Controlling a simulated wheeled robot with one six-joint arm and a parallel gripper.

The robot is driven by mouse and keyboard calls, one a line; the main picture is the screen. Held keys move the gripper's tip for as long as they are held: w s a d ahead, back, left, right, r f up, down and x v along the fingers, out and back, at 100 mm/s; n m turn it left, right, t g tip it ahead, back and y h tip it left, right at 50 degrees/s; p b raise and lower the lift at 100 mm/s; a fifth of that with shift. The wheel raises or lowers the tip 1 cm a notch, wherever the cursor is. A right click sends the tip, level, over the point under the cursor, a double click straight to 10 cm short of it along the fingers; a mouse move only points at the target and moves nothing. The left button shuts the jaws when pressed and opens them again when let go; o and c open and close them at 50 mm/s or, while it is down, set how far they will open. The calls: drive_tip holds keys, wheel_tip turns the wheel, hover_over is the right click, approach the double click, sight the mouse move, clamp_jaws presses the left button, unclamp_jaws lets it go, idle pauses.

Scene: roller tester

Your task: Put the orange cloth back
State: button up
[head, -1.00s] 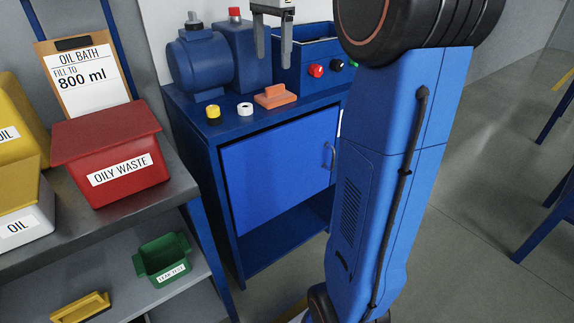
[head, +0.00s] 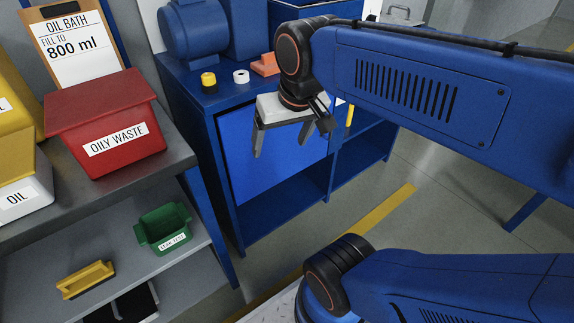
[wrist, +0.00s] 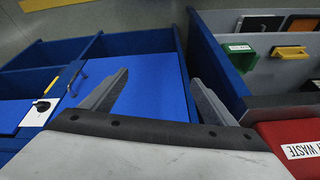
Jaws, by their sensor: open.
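A small orange piece (head: 264,65) with a raised part lies on the blue bench top (head: 232,98). My arm partly hides its right side, and I cannot tell whether it is cloth. It is the only orange thing I can make out on the bench. My gripper (head: 282,142) is open and empty, pointing down in front of the blue cabinet door (head: 270,165), below the bench top and apart from the orange piece. In the wrist view my gripper (wrist: 158,78) has nothing between its fingers, and the orange piece is not seen there.
A yellow-and-black cap (head: 209,82) and a white ring (head: 241,76) sit left of the orange piece. A red OILY WASTE bin (head: 105,115) stands on the grey shelf unit. A green bin (head: 162,228) and yellow-handled item (head: 86,279) are lower. Floor right is clear.

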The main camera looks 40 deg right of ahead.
drive_tip(key=s+f, duration=0.1)
drive_tip(key=s+f+n, duration=0.1)
drive_tip(key=f, duration=0.1)
drive_tip(key=s+a+f+n, duration=0.1)
drive_tip(key=shift+s+f+t, duration=0.25)
drive_tip(key=shift+f+t, duration=0.05)
drive_tip(key=shift+f, duration=0.05)
idle(1.0)
